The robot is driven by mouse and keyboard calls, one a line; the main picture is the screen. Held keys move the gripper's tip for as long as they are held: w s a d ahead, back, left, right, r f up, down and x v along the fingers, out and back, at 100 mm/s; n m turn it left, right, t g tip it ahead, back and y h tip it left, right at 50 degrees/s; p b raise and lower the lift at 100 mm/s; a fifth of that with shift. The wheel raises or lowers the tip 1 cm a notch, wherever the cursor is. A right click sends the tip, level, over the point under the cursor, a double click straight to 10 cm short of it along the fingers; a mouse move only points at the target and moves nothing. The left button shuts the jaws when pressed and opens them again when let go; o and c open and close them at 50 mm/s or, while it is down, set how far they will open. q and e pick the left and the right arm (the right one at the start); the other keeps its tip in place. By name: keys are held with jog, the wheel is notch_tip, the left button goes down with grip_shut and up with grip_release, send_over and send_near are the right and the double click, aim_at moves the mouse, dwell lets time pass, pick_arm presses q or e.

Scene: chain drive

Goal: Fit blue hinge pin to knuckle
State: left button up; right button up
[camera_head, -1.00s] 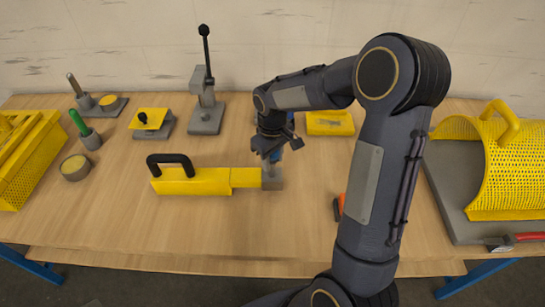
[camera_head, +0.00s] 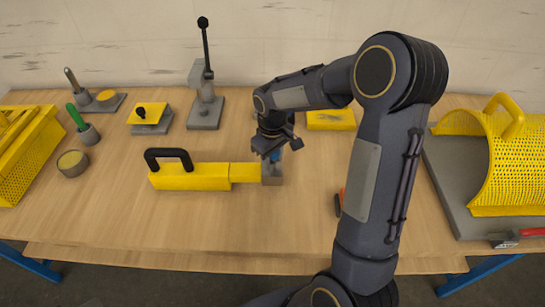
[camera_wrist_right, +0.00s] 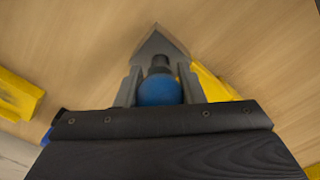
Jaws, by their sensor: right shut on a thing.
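The knuckle is a grey block (camera_head: 272,178) at the right end of a yellow bar with a black handle (camera_head: 190,178). My right gripper (camera_head: 272,152) points down just above it, shut on the blue hinge pin (camera_head: 275,156). In the right wrist view the pin's round blue head (camera_wrist_right: 158,91) sits between the grey fingers (camera_wrist_right: 160,88), with a dark part beyond it over the grey knuckle (camera_wrist_right: 160,44). I cannot tell whether the pin's lower end is in the knuckle. My left gripper is not in view.
A grey lever stand (camera_head: 205,110) is behind the bar. A yellow tray (camera_head: 331,120) lies behind my right gripper. A perforated yellow guard (camera_head: 510,165) is at right, a yellow crate (camera_head: 30,150) at left. The table front is mostly clear.

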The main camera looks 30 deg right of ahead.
jog(key=shift+f+b, duration=0.8)
jog(key=shift+f, duration=0.3)
jog(key=o, duration=1.1)
notch_tip(320, 180, up, 7)
jog(key=shift+f, duration=0.1)
jog(key=shift+r, duration=0.55)
